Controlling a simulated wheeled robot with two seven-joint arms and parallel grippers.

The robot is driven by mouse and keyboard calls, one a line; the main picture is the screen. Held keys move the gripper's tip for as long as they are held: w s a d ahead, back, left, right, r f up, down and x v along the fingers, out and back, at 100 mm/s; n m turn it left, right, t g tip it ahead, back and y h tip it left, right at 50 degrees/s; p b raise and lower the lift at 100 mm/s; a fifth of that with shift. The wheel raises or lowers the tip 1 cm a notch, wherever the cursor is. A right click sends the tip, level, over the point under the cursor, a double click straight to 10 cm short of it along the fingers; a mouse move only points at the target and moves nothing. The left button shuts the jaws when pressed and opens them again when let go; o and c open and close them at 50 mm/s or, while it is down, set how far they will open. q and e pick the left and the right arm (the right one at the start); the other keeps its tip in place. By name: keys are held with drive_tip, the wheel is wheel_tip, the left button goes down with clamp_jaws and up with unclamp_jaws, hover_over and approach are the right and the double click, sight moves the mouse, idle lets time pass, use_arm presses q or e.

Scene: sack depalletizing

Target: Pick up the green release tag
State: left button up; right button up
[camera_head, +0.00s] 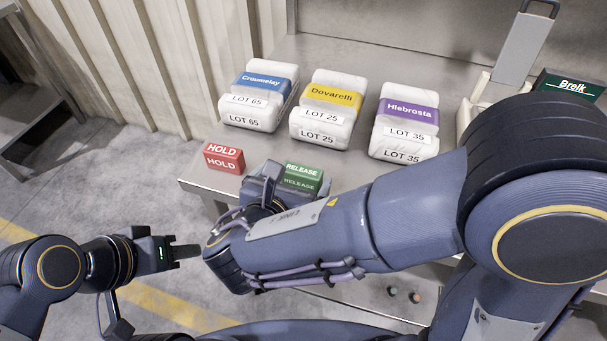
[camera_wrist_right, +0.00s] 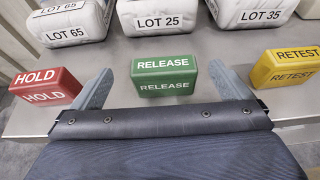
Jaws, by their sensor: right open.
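The green release tag (camera_head: 303,176) is a small block lettered RELEASE, lying on the metal table near its front edge. In the right wrist view the green tag (camera_wrist_right: 164,76) lies between the two spread fingers of my right gripper (camera_wrist_right: 160,88), with gaps at both sides. My right gripper is open and holds nothing. In the head view its fingers are mostly hidden behind my right wrist. My left gripper (camera_head: 188,252) is off the table at the lower left, away from the tag; its finger opening is unclear.
A red HOLD block (camera_head: 223,158) is left of the green tag; a yellow RETEST block (camera_wrist_right: 287,68) is to its right. Behind stand white sacks with blue (camera_head: 258,101), yellow (camera_head: 328,109) and purple (camera_head: 405,121) labels. A green Brelk sign (camera_head: 568,86) is at the right.

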sight(305, 168)
drive_tip(key=x, duration=0.6)
drive_tip(key=shift+s+d+f, duration=0.1)
drive_tip(key=shift+d+f, duration=0.05)
drive_tip(key=shift+f, duration=0.1)
drive_tip(key=c, duration=1.1)
drive_tip(key=shift+o, duration=0.2)
drive_tip(key=shift+r, duration=0.1)
